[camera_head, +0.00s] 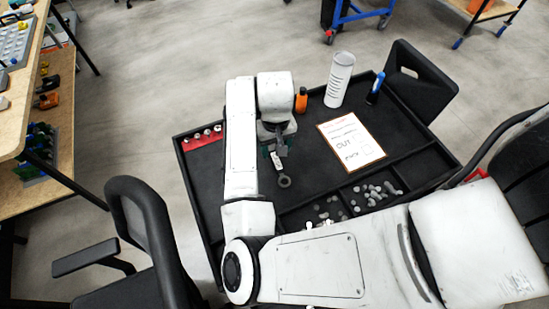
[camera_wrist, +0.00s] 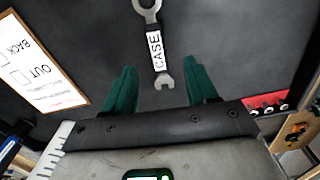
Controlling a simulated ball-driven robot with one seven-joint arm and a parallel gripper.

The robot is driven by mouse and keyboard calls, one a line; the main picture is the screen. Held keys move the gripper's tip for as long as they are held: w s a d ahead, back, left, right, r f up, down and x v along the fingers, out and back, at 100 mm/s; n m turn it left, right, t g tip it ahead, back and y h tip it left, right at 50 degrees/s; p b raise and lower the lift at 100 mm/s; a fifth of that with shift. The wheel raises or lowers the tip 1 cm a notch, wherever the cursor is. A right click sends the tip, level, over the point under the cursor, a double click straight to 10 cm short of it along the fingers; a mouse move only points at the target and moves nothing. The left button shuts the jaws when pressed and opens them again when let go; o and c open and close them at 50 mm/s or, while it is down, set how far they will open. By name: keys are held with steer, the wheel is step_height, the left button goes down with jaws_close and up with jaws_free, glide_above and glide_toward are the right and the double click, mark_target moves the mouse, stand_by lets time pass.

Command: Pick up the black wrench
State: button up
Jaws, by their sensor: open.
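The wrench (camera_wrist: 157,48) lies on the black tray top, with grey metal ends and a dark handle bearing a white "CASE" label. Its ring end is at the top of the wrist view and its open end points toward my gripper. In the head view its ring end (camera_head: 284,181) shows just below my gripper (camera_head: 278,153). In the wrist view my gripper (camera_wrist: 160,78) has its green fingers apart, one on each side of the wrench's open end, with nothing held. Its height above the wrench is hard to tell.
The black tray table (camera_head: 320,190) also holds a labelled board (camera_head: 350,141), a white cylinder (camera_head: 339,80), an orange bottle (camera_head: 301,100), a blue item (camera_head: 376,87) and a red strip (camera_head: 203,138). Grey pieces fill front compartments. Black chairs (camera_head: 150,215) stand near.

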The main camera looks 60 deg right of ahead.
mark_target(277, 162)
steer(key=shift+s+d+f+p, duration=0.1)
steer(key=shift+f+p, duration=0.25)
steer(key=shift+f, duration=1.35)
steer(key=shift+s+f+p, duration=0.1)
steer(key=shift+f+p, duration=0.2)
steer(key=shift+f, duration=1.4)
steer(key=shift+c, duration=0.3)
jaws_close()
